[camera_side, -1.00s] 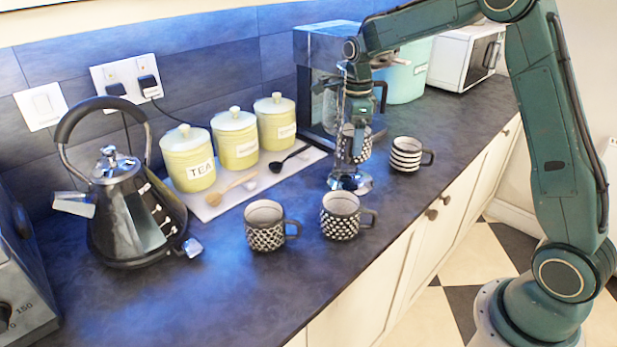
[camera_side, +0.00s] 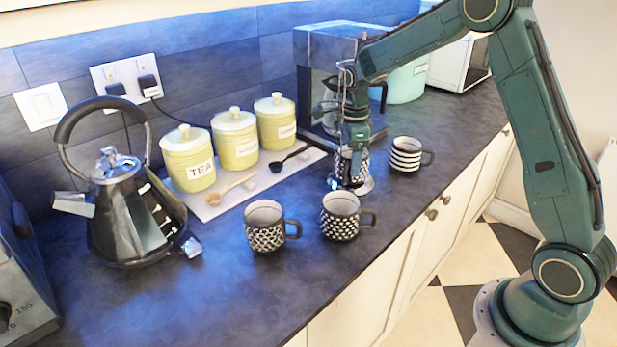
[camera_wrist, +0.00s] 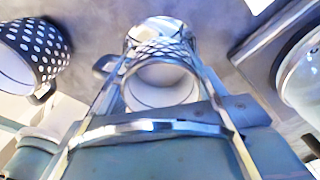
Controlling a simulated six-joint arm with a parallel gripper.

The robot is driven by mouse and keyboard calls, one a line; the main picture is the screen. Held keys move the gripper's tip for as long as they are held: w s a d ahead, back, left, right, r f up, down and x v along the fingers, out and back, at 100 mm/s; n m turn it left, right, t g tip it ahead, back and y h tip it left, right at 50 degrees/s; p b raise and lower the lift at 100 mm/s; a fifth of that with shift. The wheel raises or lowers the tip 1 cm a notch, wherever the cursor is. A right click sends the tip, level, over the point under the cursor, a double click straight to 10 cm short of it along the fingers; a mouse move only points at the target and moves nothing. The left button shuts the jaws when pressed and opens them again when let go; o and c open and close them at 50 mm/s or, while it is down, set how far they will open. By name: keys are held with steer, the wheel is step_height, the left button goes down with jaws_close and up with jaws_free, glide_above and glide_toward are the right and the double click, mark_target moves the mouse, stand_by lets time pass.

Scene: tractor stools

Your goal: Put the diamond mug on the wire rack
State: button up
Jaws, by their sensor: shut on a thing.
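The diamond mug (camera_side: 349,171), with a black-and-white lattice pattern, is in my gripper (camera_side: 353,158), upright and low by the chrome wire rack (camera_side: 341,110). The rack's round base (camera_side: 366,187) shows under and beside the mug. In the wrist view, the mug's white inside (camera_wrist: 160,92) lies between the two fingers of my gripper (camera_wrist: 157,75), with its dark handle to the left. Chrome of the rack (camera_wrist: 158,27) shows just beyond it. Whether the mug touches the rack is hidden by my gripper.
A dotted mug (camera_side: 340,217), another patterned mug (camera_side: 264,227) and a striped mug (camera_side: 405,155) stand on the counter nearby. A coffee machine (camera_side: 312,70) is close behind the rack. Canisters (camera_side: 233,140) and a kettle (camera_side: 130,210) are left. The front counter is clear.

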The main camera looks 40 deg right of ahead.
steer(key=shift+f, duration=0.1)
steer(key=o, duration=1.1)
steer(key=shift+o, duration=0.2)
step_height(320, 180, up, 12)
stand_by(0.6)
